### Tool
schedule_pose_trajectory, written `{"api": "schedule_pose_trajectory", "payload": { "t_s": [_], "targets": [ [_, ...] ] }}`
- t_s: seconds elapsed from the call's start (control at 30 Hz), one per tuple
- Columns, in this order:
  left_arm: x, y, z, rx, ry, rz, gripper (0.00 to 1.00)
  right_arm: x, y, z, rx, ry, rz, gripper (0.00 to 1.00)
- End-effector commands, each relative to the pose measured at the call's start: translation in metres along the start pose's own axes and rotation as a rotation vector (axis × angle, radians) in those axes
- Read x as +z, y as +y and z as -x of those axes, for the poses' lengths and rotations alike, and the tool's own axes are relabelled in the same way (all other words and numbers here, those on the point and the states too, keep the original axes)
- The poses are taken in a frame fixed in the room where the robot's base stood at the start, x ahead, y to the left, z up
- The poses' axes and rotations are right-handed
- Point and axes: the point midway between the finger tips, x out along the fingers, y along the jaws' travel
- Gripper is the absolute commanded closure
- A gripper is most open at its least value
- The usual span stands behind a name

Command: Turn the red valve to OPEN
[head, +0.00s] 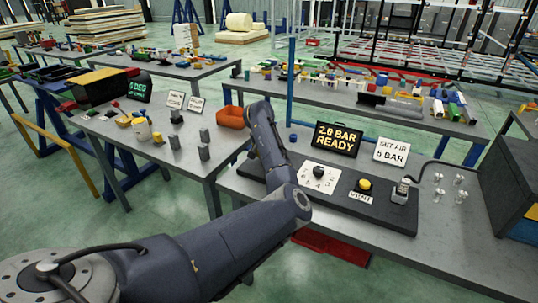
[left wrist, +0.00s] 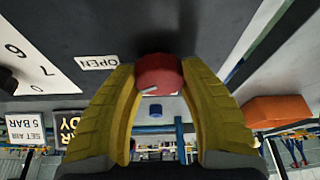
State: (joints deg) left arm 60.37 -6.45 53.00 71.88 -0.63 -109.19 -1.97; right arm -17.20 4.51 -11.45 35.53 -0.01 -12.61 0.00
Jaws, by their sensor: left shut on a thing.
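The red valve (left wrist: 158,72) is a round knob on the dark panel, seen in the left wrist view. A short pale mark shows on its lower part, apart from the white OPEN label (left wrist: 99,62), which reads upside down to the left. My left gripper (left wrist: 160,80) has its two yellow fingers on either side of the valve, shut on it. In the head view my left arm hides the valve and the gripper. My right gripper is in neither view.
The black panel (head: 397,218) also carries a number dial (head: 319,179) and a yellow VENT button (head: 364,185). Signs reading 2.0 BAR READY (head: 338,139) and SET AIR 5 BAR (head: 391,151) stand behind it. An orange bin (head: 231,117) sits on the left-hand table.

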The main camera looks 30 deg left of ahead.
Motion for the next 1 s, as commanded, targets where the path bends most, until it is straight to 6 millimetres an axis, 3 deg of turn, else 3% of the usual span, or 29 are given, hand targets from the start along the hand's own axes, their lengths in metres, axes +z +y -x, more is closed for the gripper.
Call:
{"api": "schedule_pose_trajectory", "payload": {
  "t_s": [0.5,1.0],
  "targets": [
    [-0.0015,-0.001,0.0005,0.148,0.004,-0.355,0.86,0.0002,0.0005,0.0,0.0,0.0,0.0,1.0],
    [-0.0014,0.0004,0.0004,0.195,0.004,-0.467,0.86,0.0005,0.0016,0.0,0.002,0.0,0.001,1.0]
  ]
}}
